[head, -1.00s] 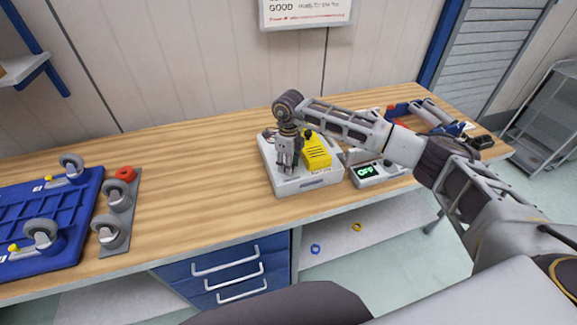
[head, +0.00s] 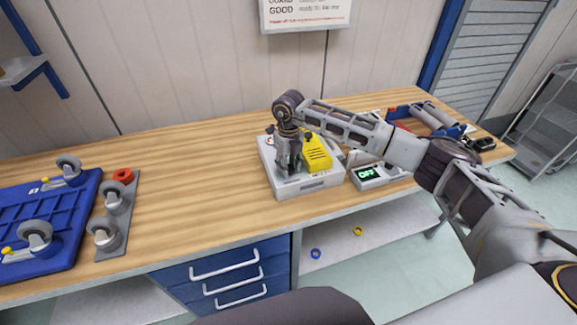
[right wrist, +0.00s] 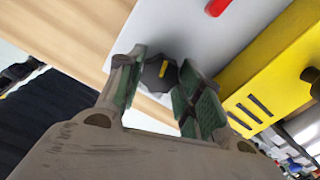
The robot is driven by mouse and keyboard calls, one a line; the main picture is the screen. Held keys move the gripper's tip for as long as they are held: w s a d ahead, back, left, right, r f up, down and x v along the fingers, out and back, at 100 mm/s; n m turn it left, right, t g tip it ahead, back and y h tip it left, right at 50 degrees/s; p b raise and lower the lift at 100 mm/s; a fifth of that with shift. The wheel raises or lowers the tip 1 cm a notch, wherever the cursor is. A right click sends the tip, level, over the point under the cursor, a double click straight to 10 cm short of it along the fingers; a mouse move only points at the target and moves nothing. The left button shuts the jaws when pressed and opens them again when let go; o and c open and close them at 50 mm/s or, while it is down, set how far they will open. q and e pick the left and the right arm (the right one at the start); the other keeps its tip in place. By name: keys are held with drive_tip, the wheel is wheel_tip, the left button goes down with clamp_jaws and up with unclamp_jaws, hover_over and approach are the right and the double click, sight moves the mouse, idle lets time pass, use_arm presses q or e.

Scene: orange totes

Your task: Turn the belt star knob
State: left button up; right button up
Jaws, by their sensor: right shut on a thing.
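The belt star knob (right wrist: 158,73) is a black lobed knob with a yellow mark. It sits on the light grey top of a box-shaped unit (head: 318,184). My right gripper (right wrist: 160,82) points down over the unit and is shut on the knob, with a green-padded finger on each side of it. In the head view my right gripper (head: 289,163) hides the knob. The yellow mark lies at a slant in the right wrist view. My left gripper is not in view.
A yellow housing (head: 317,153) stands on the unit close beside my right gripper. A small box with a display reading OFF (head: 366,174) is right of it. A blue wheeled platform (head: 45,225) and casters lie at the left. The bench (head: 200,165) between is clear.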

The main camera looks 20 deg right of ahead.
sight(289, 167)
drive_tip(key=shift+w+d+r, duration=0.1)
drive_tip(key=shift+w+r, duration=0.05)
drive_tip(key=shift+w, duration=0.05)
drive_tip(key=o, duration=1.1)
drive_tip(key=shift+s, duration=0.1)
wheel_tip(289, 167, up, 12)
drive_tip(key=shift+f, duration=0.1)
idle(0.3)
